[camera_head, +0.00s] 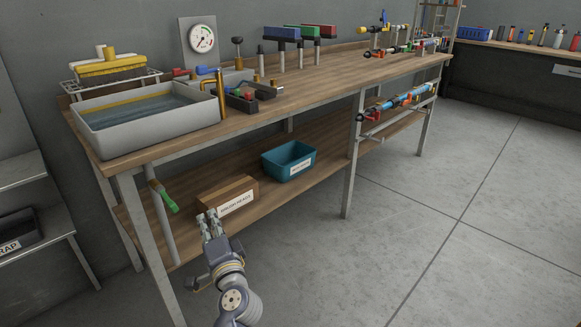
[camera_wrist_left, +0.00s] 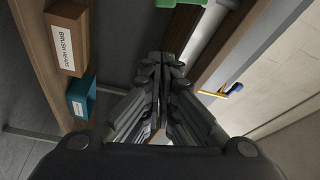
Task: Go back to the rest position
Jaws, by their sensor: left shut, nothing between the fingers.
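My left gripper (camera_head: 209,222) is in front of the workbench, below its top, near the front edge of the lower shelf. It is shut and holds nothing. In the left wrist view its fingers (camera_wrist_left: 160,65) are together. In the head view its tips show just in front of a cardboard box labelled "BRUSH HEADS" (camera_head: 228,195), which sits on the lower shelf; I cannot tell the gap. The box also shows at the left of the wrist view (camera_wrist_left: 68,38). My right gripper is in neither view.
The workbench (camera_head: 290,100) carries a grey water basin (camera_head: 150,125), a gauge (camera_head: 202,38) and several fittings. A teal bin (camera_head: 289,160) is on the lower shelf (camera_head: 225,225). A green-handled tool (camera_head: 165,198) hangs by the left leg. The floor (camera_head: 430,230) at right is clear.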

